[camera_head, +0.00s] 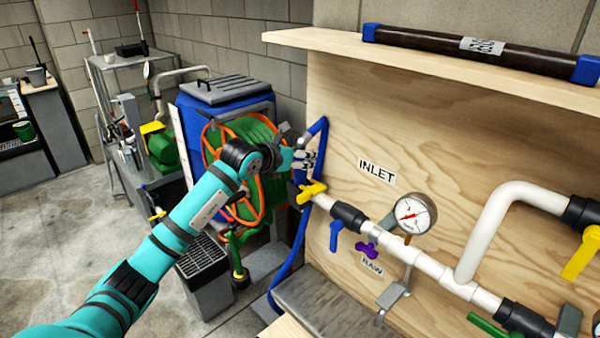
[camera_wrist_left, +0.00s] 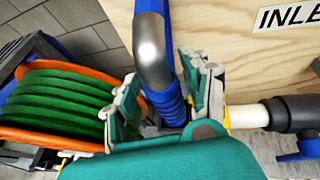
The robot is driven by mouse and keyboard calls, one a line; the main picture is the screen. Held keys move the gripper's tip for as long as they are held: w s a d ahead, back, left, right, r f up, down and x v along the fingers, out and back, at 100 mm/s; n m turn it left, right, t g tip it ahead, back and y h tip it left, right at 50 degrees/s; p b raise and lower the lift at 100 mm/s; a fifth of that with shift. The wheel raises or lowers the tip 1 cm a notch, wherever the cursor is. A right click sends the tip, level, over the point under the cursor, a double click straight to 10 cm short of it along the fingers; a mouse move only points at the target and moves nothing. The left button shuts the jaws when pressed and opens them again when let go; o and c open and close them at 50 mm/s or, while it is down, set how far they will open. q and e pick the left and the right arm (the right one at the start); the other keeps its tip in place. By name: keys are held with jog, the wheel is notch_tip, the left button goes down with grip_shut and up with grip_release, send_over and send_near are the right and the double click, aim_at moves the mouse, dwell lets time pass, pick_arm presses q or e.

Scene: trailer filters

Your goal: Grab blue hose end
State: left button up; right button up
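The blue hose (camera_head: 318,135) arches beside the plywood panel, and a blue length hangs to the floor below. In the left wrist view its ribbed blue end (camera_wrist_left: 172,104) sits below a grey metal bend (camera_wrist_left: 151,50). My left gripper (camera_head: 306,158) is at the hose beside the yellow inlet valve (camera_head: 312,191). In the left wrist view the fingers of the left gripper (camera_wrist_left: 165,78) are spread on both sides of the hose. A gap shows at the left finger; contact at the right finger is unclear. The palm hides the lowest part. My right gripper is out of view.
The plywood panel (camera_head: 345,230) carries white pipe (camera_head: 430,265), a gauge (camera_head: 412,214) and an INLET label (camera_head: 377,170). A green hose reel (camera_head: 245,150) and blue tank (camera_head: 228,100) stand left of the gripper. A shelf (camera_head: 340,42) overhangs above right.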

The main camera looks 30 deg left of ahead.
pick_arm(q)
grip_shut()
jog(key=shift+r, duration=0.1)
